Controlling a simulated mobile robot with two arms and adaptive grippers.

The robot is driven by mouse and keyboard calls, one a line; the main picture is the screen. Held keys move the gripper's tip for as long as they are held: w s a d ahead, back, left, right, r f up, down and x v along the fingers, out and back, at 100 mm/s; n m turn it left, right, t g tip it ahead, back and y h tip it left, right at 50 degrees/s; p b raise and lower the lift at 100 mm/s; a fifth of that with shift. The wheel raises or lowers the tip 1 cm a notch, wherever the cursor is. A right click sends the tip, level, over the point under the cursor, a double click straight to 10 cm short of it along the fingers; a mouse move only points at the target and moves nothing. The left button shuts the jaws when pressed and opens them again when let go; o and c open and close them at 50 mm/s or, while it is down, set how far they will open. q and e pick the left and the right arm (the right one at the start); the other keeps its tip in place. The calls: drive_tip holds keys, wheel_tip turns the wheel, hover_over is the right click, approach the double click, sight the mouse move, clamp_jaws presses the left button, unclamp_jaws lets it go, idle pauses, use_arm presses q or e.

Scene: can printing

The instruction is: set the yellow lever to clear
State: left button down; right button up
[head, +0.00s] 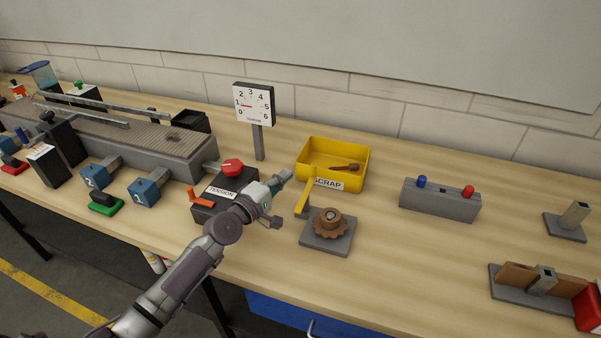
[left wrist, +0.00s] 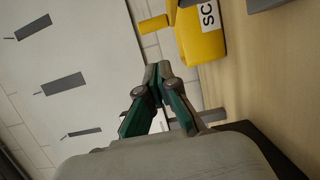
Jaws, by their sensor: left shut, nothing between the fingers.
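The yellow lever (head: 303,198) is a slim bar beside the back left of a grey plate that carries a brown gear (head: 330,224). It leans up toward the yellow scrap bin (head: 313,152). My left gripper (head: 288,174) is shut and empty, just left of the lever's upper end and apart from it as far as I can tell. In the left wrist view the shut fingertips (left wrist: 158,68) point toward a yellow piece (left wrist: 153,25); I cannot tell whether it is the lever. No "clear" marking is readable. My right gripper is out of view.
The black tension box (head: 209,207) with red knob (head: 232,168) and orange handle lies under and left of my left wrist. A dial gauge (head: 253,104) stands behind. A grey block (head: 440,199) with blue and red knobs sits right. Bare table lies between gear plate and that block.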

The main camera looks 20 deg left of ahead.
sight(306, 187)
use_arm(q)
drive_tip(key=d, duration=0.1)
drive_tip(key=w+d+p, duration=0.1)
drive_tip(key=w+d, duration=0.1)
drive_tip(key=d, duration=0.1)
drive_tip(key=shift+w+p, duration=0.25)
drive_tip(key=shift+p, duration=0.05)
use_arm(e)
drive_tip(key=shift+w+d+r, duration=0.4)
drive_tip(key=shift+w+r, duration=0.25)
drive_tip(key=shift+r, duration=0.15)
use_arm(q)
drive_tip(key=shift+a, duration=0.1)
drive_tip(key=h+b, duration=0.1)
drive_tip(key=b, duration=0.1)
drive_tip(key=d+m+g+h+b, duration=0.1)
drive_tip(key=b, duration=0.2)
drive_tip(key=shift+w+r+m, duration=0.1)
drive_tip(key=shift+w+m, duration=0.05)
drive_tip(key=shift+m, duration=0.15)
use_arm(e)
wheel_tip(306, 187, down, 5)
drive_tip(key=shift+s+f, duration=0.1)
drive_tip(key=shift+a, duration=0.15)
